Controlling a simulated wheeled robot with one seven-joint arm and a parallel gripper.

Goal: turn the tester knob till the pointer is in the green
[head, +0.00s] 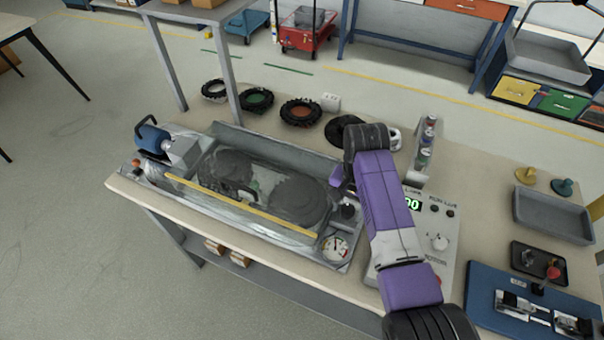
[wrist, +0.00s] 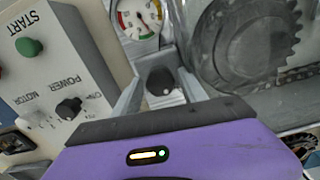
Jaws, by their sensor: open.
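The tester knob (wrist: 161,80) is black with a small pale mark. It sits between the two grey fingers of my gripper (wrist: 162,88) in the wrist view, with space visible on both sides. My gripper is open around or just above it; I cannot tell how far down the fingers reach. In the head view the knob (head: 347,212) shows just below my purple wrist. The round gauge (wrist: 138,18) has red, yellow and green bands and is cut by the top edge of the wrist view. The gauge (head: 335,246) is whole in the head view, but its pointer's band is unclear.
The tester's clear-covered trough (head: 245,190) with dark gears lies left of my arm. A control box (head: 440,243) with a display and knobs stands close at the right. A grey tray (head: 553,214) is farther right.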

